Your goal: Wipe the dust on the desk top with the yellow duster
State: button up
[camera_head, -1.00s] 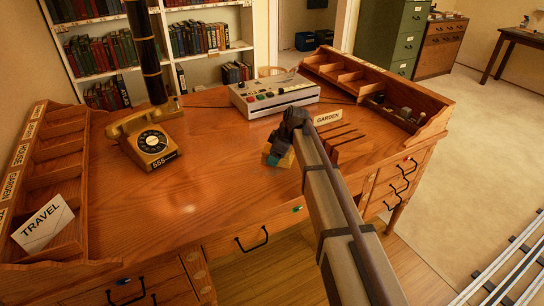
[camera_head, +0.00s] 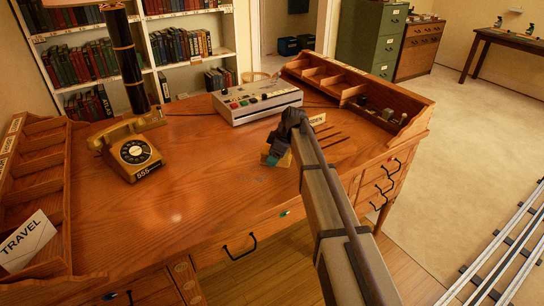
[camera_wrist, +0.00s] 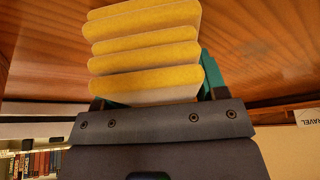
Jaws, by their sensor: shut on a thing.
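The yellow duster (camera_wrist: 145,50) fills the upper middle of the wrist view, with several ridged yellow rows on a pale body. My gripper (camera_wrist: 150,92), with teal fingers, is shut on it. I cannot tell whether the duster touches the wood. A faint greyish patch, perhaps dust (camera_head: 250,178), shows on the desk just left of and below the gripper.
A gold telephone (camera_head: 135,155) stands on the left of the desk, and a grey console (camera_head: 258,101) at the back. Pigeonhole racks (camera_head: 360,90) line both sides. A TRAVEL card (camera_head: 27,242) leans at left. The front-left desk top is clear.

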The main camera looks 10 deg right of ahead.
aim_at(229, 178)
jog(key=shift+s+a+f, duration=0.1)
jog(key=shift+s+a, duration=0.3)
jog(key=shift+a, duration=0.3)
jog(key=shift+s+a, duration=0.35)
jog(key=shift+a, duration=0.3)
jog(key=shift+s+a, duration=0.7)
jog(key=shift+a, duration=0.95)
jog(key=shift+s+a, duration=0.7)
jog(key=shift+a, duration=0.9)
jog(key=shift+s+a, duration=0.7)
jog(key=shift+a, duration=0.95)
jog(key=shift+s+a, duration=0.35)
jog(key=shift+a, duration=0.35)
jog(key=shift+s+a, duration=0.35)
jog(key=shift+a, duration=0.35)
notch_tip(229, 178, up, 6)
jog(key=p, duration=0.5)
jog(key=shift+a+f+p, duration=0.15)
jog(key=shift+p, duration=0.2)
jog(key=shift+w, duration=0.1)
notch_tip(229, 178, up, 3)
jog(key=p, duration=0.3)
